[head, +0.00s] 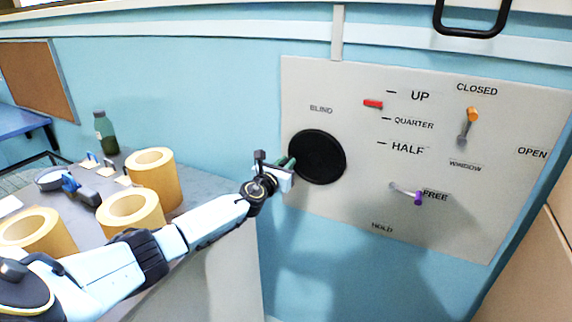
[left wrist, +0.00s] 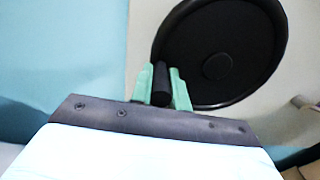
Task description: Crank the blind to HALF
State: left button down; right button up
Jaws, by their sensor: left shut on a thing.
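The black round blind crank wheel (head: 318,157) is on the grey panel under the word BLIND. My left gripper (head: 287,163) is at the wheel's left edge; in the left wrist view its green fingers (left wrist: 162,86) are shut around the wheel's black knob (left wrist: 161,84). The red blind marker (head: 373,104) sits between the UP and QUARTER marks, above the HALF mark (head: 382,143). The purple-tipped lever (head: 418,198) points right, at FREE; HOLD is written lower left of it. My right gripper is not in view.
An orange-tipped window lever (head: 472,114) points up toward CLOSED. On the grey table at left stand several kraft rolls (head: 150,168), a green bottle (head: 106,135) and small tools. A black handle (head: 470,30) is above the panel.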

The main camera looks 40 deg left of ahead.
pick_arm(q)
jog(key=shift+a+r, duration=0.1)
jog(key=shift+r, duration=0.05)
jog(key=c, duration=1.3)
grip_release()
jog(key=shift+c, duration=0.2)
jog(key=shift+s, duration=0.15)
jog(key=shift+s, duration=0.25)
jog(key=s+d+p, duration=0.2)
jog(key=s, duration=1)
jog(key=shift+s+d, duration=0.15)
jog(key=shift+s, duration=0.05)
